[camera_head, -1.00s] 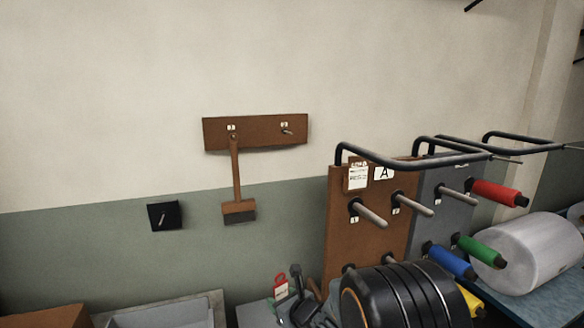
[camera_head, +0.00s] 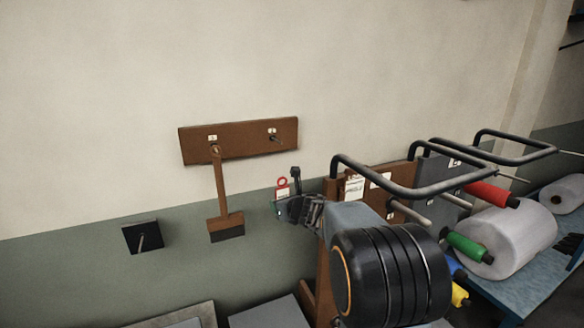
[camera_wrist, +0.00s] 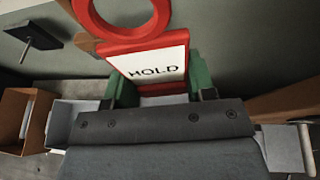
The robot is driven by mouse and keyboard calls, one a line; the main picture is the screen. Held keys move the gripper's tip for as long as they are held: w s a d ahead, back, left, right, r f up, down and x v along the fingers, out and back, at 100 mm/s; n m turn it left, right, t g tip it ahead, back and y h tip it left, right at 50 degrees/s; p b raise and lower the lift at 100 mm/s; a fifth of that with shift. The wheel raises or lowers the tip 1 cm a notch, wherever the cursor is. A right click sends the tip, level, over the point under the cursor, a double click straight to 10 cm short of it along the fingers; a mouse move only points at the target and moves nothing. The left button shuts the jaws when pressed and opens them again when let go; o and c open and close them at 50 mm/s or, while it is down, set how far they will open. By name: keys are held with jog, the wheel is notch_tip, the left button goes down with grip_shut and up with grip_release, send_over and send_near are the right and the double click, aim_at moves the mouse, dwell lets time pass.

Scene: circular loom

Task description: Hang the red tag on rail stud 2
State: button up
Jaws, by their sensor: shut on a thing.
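The red tag (camera_wrist: 150,60) with its white HOLD label and red ring fills the top of the wrist view. My gripper (camera_wrist: 155,90) is shut on its lower part, between green finger pads. In the head view the tag (camera_head: 282,189) shows small at the tip of my gripper (camera_head: 288,205), ring upward. The brown wall rail (camera_head: 240,141) is above and to the left of it. Stud 2 (camera_head: 274,138), at the rail's right end, is bare. A brush (camera_head: 223,205) hangs from the left stud. The tag is below stud 2 and apart from it.
A dark square plate with a peg (camera_head: 142,237) is on the wall at lower left. A creel with black bars (camera_head: 400,185) and coloured spools (camera_head: 492,194) stands to the right. The wall between rail and creel is clear.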

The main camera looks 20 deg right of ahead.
jog(key=w+d+r+m+h+p, duration=0.1)
jog(key=w+d+r+p, duration=0.1)
jog(key=d+r, duration=0.35)
jog(key=w+a+r+p, duration=0.1)
jog(key=w+r+p, duration=0.1)
jog(key=w, duration=0.4)
jog(key=shift+a, duration=0.4)
jog(key=shift+r+p, duration=0.15)
jog(key=shift+p, duration=0.2)
jog(key=shift+w, duration=0.25)
jog(key=shift+w+p, duration=0.55)
jog(key=shift+w, duration=0.2)
jog(key=shift+w, duration=0.15)
dwell(0.5)
jog(key=shift+w, duration=0.2)
jog(key=shift+f, duration=0.25)
